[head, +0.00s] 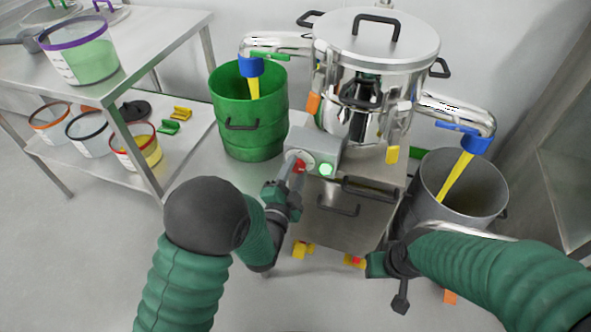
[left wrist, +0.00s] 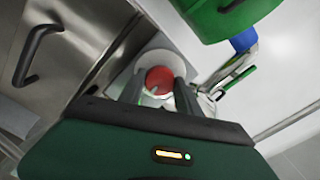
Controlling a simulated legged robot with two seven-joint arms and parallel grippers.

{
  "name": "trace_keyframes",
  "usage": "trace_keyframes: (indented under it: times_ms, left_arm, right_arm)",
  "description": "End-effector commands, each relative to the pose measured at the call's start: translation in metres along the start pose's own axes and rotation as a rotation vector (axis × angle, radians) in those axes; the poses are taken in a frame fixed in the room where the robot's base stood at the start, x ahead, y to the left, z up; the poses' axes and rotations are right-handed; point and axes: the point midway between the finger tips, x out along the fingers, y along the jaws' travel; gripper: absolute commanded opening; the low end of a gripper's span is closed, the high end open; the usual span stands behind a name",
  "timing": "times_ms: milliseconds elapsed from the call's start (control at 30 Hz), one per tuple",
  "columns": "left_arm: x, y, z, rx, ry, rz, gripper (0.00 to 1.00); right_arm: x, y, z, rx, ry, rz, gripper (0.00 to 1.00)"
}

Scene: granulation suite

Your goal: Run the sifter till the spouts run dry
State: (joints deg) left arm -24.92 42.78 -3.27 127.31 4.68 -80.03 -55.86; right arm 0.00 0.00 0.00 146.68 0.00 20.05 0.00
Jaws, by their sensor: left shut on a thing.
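The steel sifter (head: 375,50) stands at the back, its lid on. Its left spout (head: 275,42) ends in a blue collar over the green drum (head: 250,125). Its right spout (head: 470,118) ends in another over the grey drum (head: 490,200). A yellow stream (head: 254,88) shows below the left collar and another (head: 455,176) below the right. The control box (head: 314,145) has a lit green button (head: 326,170). My left gripper (head: 297,172) is shut on the red knob (left wrist: 160,80) on the box. My right gripper (head: 388,264) is by the sifter's base; its jaws are unclear.
A two-level steel table (head: 150,40) at left bears a purple-rimmed tub (head: 80,55) above and several tubs below. Yellow casters (head: 303,250) show under the sifter. A wall closes the back. The floor at front left is clear.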

Motion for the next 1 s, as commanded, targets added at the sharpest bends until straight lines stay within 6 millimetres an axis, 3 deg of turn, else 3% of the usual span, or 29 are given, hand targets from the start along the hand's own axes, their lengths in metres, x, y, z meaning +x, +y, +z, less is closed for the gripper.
trace_keyframes:
  times_ms: [300,767,800,967,1000]
  left_arm:
    - [-0.0011,0.0042,0.0004,0.103,-0.001,0.010,0.00]
    - [-0.0014,0.0054,0.0001,0.117,0.000,0.013,0.00]
    - [-0.0014,0.0055,0.0001,0.117,0.000,0.013,0.41]
    - [-0.0012,0.0042,0.0000,0.117,0.000,0.010,0.61]
    - [-0.0011,0.0038,-0.0001,0.116,0.000,0.009,0.61]
  right_arm:
    - [-0.0014,0.0000,-0.0003,0.000,0.000,0.000,0.40]
    - [-0.0013,0.0000,-0.0003,0.000,0.000,0.000,0.40]
    - [-0.0013,0.0000,-0.0003,0.000,0.000,0.000,0.40]
    - [-0.0014,0.0000,-0.0003,0.000,0.000,0.000,0.40]
    - [-0.0014,0.0000,-0.0003,0.000,0.000,0.000,0.40]
